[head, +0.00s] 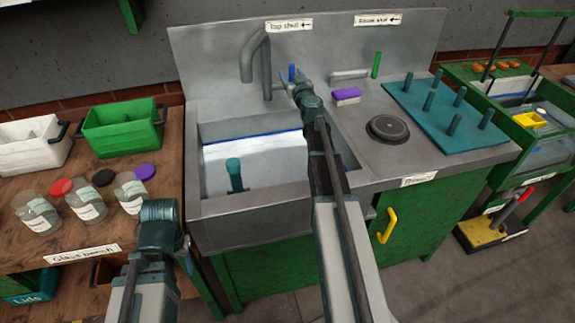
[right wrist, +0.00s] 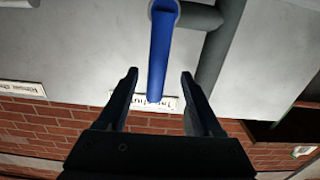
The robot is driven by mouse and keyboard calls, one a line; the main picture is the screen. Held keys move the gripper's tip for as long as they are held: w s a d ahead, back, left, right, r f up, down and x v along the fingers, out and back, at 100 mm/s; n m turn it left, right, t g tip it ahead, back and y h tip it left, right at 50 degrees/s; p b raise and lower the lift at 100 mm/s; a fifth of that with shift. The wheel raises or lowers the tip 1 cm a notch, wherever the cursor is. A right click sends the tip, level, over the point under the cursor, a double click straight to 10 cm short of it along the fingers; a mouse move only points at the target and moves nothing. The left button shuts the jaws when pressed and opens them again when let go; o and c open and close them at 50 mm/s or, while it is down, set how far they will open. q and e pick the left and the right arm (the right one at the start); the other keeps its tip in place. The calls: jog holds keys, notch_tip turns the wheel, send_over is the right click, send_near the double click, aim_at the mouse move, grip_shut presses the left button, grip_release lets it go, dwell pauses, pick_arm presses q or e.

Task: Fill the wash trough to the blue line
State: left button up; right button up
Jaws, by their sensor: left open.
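The wash trough (head: 196,212) is a grey sink in the middle of the head view. A blue line (head: 250,139) runs along its inner back wall above a pale surface; I cannot tell any water level. A grey curved tap (head: 247,62) stands behind it, with a blue lever (head: 292,71) that also shows in the right wrist view (right wrist: 162,55). My right gripper (head: 294,82) is at the lever, its fingers (right wrist: 158,75) apart on either side of it, with gaps visible. My left gripper (head: 163,212) is open at the trough's front left corner.
A teal post (head: 235,175) stands in the trough. A purple sponge (head: 346,96), black round disc (head: 387,128), green lever (head: 376,65) and teal peg rack (head: 440,118) are to the right. Several jars (head: 88,203) and a green bin (head: 122,127) stand on the left bench.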

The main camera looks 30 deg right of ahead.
jog(key=shift+o, duration=0.2)
jog(key=shift+s, duration=0.1)
jog(key=v, duration=0.8)
dwell(0.3)
dwell(0.4)
